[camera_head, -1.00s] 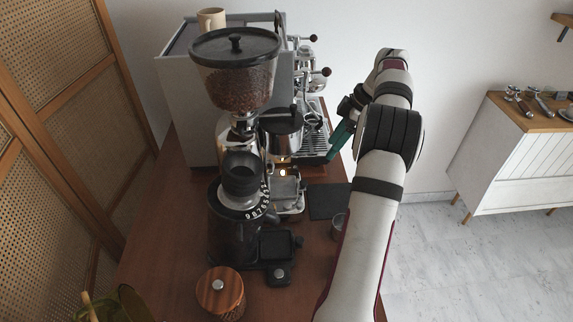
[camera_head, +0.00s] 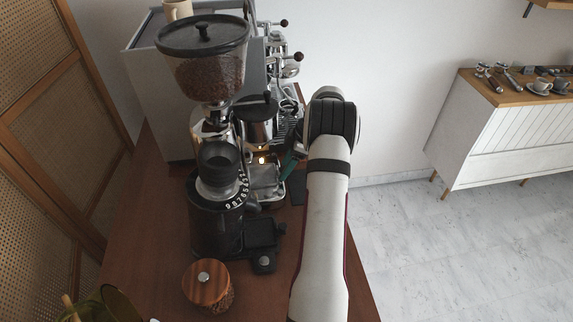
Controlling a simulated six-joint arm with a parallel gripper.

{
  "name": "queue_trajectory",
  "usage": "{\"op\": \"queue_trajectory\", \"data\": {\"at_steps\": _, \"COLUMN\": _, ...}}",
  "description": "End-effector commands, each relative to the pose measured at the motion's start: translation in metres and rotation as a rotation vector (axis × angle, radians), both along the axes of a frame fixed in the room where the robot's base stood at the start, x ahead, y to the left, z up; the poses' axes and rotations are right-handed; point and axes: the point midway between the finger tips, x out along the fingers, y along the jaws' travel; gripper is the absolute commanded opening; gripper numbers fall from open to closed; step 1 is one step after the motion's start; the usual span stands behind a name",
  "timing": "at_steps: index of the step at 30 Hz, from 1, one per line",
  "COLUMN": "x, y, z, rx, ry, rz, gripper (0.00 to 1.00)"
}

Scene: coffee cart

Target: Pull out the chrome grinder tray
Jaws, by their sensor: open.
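The chrome grinder stands behind the black one, with a large bean hopper (camera_head: 205,70) on top. Its chrome tray (camera_head: 266,197) shows low at its base, beside a small orange light. My gripper (camera_head: 288,167), with a green part showing, is just right of and slightly above the tray. It is open, and nothing shows held in it. My arm hides much of it, so I cannot tell whether the fingers touch the tray.
A black grinder (camera_head: 215,220) with a numbered dial stands in front. A wood-lidded jar (camera_head: 207,285) is at the front of the wooden counter (camera_head: 150,240). An espresso machine (camera_head: 160,85) stands behind. A dark mat (camera_head: 298,188) lies right of the tray, partly behind my arm.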

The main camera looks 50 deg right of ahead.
Motion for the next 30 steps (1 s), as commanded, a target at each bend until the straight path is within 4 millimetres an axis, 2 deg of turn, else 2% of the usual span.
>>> {"op": "queue_trajectory", "data": {"at_steps": 2, "x": -0.0001, "y": 0.0000, "z": 0.0002, "rx": 0.000, "ry": 0.000, "rz": 0.000, "gripper": 0.57}}
{"op": "queue_trajectory", "data": {"at_steps": 9, "x": -0.0002, "y": -0.0001, "z": 0.0004, "rx": 0.000, "ry": 0.000, "rz": 0.000, "gripper": 0.14}}
{"op": "queue_trajectory", "data": {"at_steps": 12, "x": -0.0003, "y": -0.0001, "z": 0.0004, "rx": 0.000, "ry": 0.000, "rz": 0.000, "gripper": 0.00}}
{"op": "queue_trajectory", "data": {"at_steps": 30, "x": -0.0005, "y": 0.0002, "z": 0.0006, "rx": 0.002, "ry": 0.001, "rz": 0.000, "gripper": 0.00}}
